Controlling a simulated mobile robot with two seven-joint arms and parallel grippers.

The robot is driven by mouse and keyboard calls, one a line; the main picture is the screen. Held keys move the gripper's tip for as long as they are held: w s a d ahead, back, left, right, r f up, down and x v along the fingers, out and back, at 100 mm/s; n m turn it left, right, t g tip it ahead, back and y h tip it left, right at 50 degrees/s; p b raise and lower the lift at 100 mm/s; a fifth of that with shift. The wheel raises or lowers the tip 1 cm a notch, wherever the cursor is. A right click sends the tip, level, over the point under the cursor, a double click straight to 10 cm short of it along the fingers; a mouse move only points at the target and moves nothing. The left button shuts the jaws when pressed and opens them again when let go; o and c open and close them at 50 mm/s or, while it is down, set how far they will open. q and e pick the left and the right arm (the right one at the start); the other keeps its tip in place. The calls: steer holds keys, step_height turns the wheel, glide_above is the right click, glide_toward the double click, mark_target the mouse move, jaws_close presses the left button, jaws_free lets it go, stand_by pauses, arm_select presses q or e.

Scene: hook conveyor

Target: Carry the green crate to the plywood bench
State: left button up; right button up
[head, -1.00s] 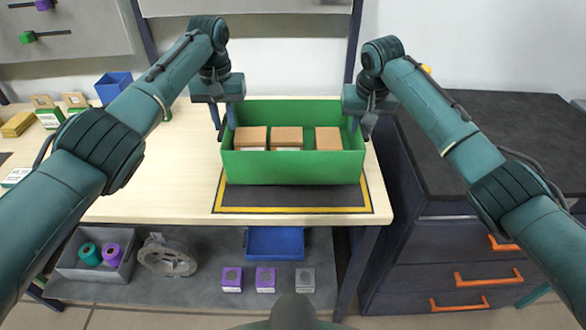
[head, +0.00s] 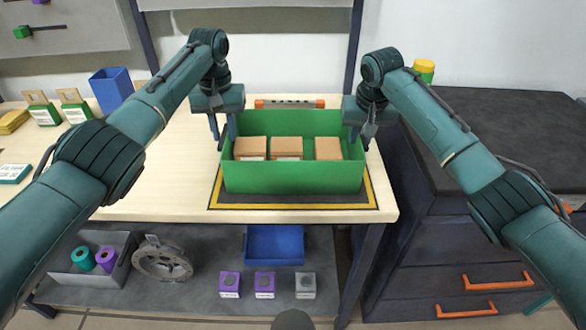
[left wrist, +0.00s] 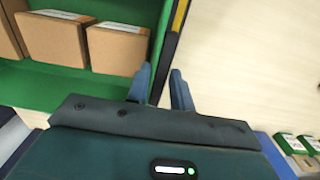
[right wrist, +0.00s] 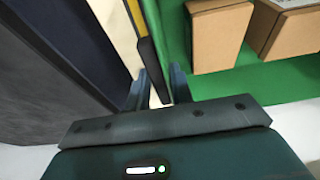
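The green crate (head: 293,178) sits upright over the dark, yellow-bordered mat on the light wood-topped bench (head: 150,185). Three brown boxes (head: 286,147) stand in it. My left gripper (head: 222,132) is at the crate's left end, fingers pointing down beside the end wall. The left wrist view shows its fingers (left wrist: 158,82) apart, with the dark mat edge showing between them. My right gripper (head: 362,135) is at the right end in the same way. The right wrist view shows its fingers (right wrist: 163,82) apart too. The crate's underside is hidden.
An orange-ended grey device (head: 290,104) lies behind the crate. A blue bin (head: 110,90) and small green-white cartons (head: 75,106) stand at left. A dark drawer cabinet (head: 480,110) adjoins on the right. The bench's lower shelf holds a blue tray (head: 275,245) and a grey bin (head: 92,268).

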arm_select(q)
steer(key=o, duration=0.4)
steer(key=shift+r, duration=0.1)
arm_select(e)
steer(key=o, duration=0.3)
steer(key=shift+r, duration=0.15)
steer(key=shift+o, duration=0.2)
steer(key=shift+r, duration=0.1)
arm_select(q)
step_height(320, 180, up, 12)
arm_select(e)
steer(key=v, duration=1.2)
steer(key=shift+s, duration=0.1)
